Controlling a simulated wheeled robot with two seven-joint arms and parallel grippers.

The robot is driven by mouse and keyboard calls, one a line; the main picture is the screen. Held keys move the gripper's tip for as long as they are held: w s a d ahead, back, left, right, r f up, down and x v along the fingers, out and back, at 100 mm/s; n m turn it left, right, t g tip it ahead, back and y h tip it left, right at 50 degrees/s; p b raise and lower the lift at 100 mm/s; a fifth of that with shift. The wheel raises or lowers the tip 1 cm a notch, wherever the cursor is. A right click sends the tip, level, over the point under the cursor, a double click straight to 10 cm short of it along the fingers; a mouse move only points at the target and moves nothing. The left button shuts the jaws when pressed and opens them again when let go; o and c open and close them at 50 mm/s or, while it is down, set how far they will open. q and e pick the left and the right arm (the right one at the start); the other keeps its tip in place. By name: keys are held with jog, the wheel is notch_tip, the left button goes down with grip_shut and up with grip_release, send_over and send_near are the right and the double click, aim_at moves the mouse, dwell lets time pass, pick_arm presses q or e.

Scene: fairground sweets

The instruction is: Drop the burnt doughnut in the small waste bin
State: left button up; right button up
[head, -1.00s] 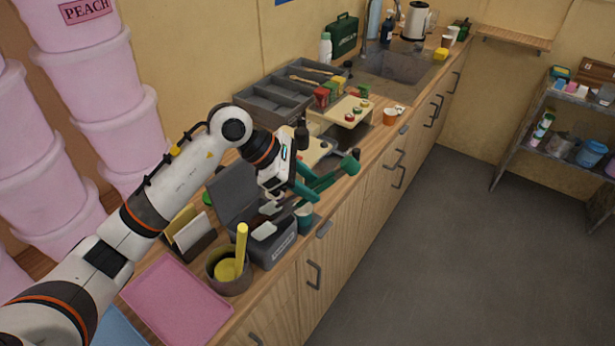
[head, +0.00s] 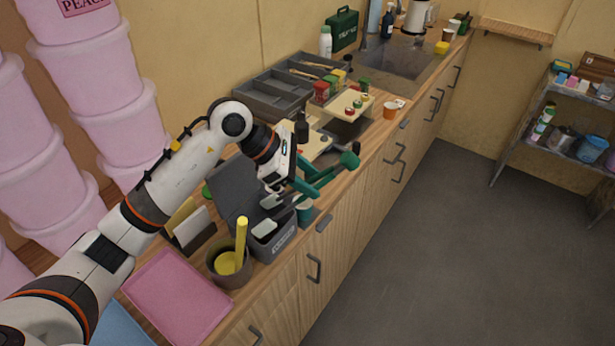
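My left gripper (head: 326,177), with teal-green fingers, reaches over the worktop's front edge, above and beyond a grey lidded box (head: 285,240). A dark green bar with a rounded end shows at its fingers; I cannot tell whether it is finger or held object, nor whether the gripper is open. I cannot make out the burnt doughnut. No container is clearly the small waste bin. The grey box stands with its lid raised, pale scoop-like pieces at its opening and an unreadable front label. A teal cup (head: 305,214) stands beside it. My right gripper is out of view.
A brown pot (head: 229,277) with a yellow stick, a pink tray (head: 178,298) and a card holder (head: 193,237) stand nearer. A dark bottle (head: 302,128), grey divided tray (head: 268,100), orange cup (head: 390,110) and sink (head: 398,58) lie farther along.

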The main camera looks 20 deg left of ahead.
pick_arm(q)
jog(key=shift+r, duration=0.15)
jog(key=shift+r+p, duration=2.85)
jog(key=shift+r, duration=2.8)
jog(key=shift+o, duration=0.3)
